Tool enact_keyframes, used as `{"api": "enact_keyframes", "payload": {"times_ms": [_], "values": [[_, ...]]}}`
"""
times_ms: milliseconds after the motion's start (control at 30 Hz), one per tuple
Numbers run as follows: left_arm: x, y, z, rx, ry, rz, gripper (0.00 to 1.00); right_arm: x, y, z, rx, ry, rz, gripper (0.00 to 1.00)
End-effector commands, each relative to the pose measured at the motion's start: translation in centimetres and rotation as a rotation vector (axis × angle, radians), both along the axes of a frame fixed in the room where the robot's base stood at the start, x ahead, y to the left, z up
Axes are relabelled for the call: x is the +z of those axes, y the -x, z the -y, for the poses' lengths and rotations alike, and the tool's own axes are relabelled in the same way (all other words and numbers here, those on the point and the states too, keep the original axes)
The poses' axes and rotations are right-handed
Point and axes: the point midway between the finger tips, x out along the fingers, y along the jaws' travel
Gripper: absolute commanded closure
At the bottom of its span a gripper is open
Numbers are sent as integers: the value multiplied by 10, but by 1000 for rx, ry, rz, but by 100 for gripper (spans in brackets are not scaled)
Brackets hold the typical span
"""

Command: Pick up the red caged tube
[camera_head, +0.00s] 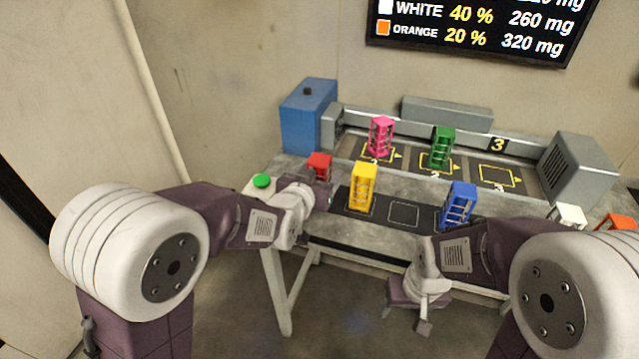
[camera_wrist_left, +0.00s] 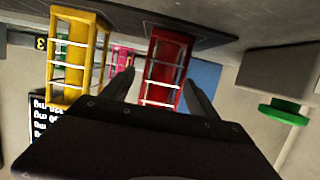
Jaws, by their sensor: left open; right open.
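The red caged tube (camera_head: 320,165) stands upright on the left part of the table, partly hidden by my left gripper and wrist in the head view. My left gripper (camera_head: 318,190) is open right by it. In the left wrist view the red caged tube (camera_wrist_left: 165,70) shows between the two open fingers (camera_wrist_left: 158,88), with light rungs across its cage. I cannot tell whether the fingers touch it. My right gripper (camera_head: 405,308) is open, empty and low in front of the table's front edge.
A yellow caged tube (camera_head: 363,187) stands just right of the red one. A blue one (camera_head: 459,206) is further right; pink (camera_head: 381,136) and green (camera_head: 442,147) ones stand behind. White (camera_head: 567,215) and orange (camera_head: 617,222) ones are far right. A green button (camera_head: 262,181) is left.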

Motion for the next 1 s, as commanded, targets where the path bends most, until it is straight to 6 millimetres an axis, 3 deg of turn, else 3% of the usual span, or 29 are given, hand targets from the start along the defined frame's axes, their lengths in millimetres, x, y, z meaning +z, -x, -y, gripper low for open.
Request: {"api": "enact_keyframes", "payload": {"times_ms": [133,367,400,667,1000], "values": [[1,0,0,0,0,1,34,0,0,0,0,0,0,35],[1,0,0,0,0,0,98,0,0,0,0,0,0,35],[1,0,0,0,0,0,100,0,0,0,0,0,0,35],[8,0,0,0,2,4,100,3,0,0,0,0,0,35],[86,0,0,1,4,6,100,31,0,0,0,0,0,35]]}}
